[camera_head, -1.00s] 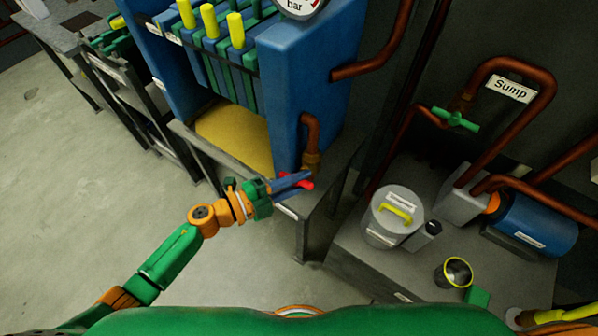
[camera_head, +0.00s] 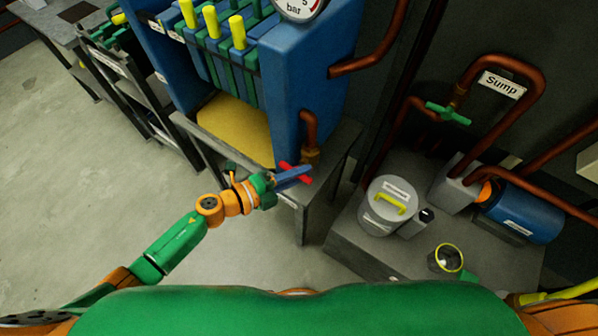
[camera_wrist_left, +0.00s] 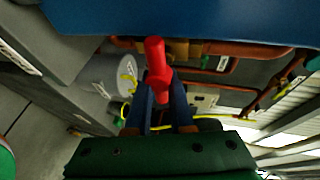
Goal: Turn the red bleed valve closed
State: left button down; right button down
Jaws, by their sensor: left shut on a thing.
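The red bleed valve handle (camera_head: 305,179) sits by the brass fitting (camera_head: 310,155) under the copper pipe at the corner of the blue press. My left gripper (camera_head: 294,174) is at the handle, its blue fingers closed on it. Red shows on both sides of the fingers in the head view. In the left wrist view the red handle (camera_wrist_left: 155,56) stands up between the fingertips (camera_wrist_left: 160,88), and its lower end is between them. My right gripper does not show.
The blue press (camera_head: 290,95) and its stand (camera_head: 325,190) are close to my left gripper. On the right, a low platform holds a grey lidded can (camera_head: 380,220), an open cup (camera_head: 434,263) and a blue motor (camera_head: 522,215). The floor at left is clear.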

pick_arm(q)
jog(key=c, duration=0.8)
grip_release()
jog(key=v, duration=0.7)
jog(key=shift+a, duration=0.1)
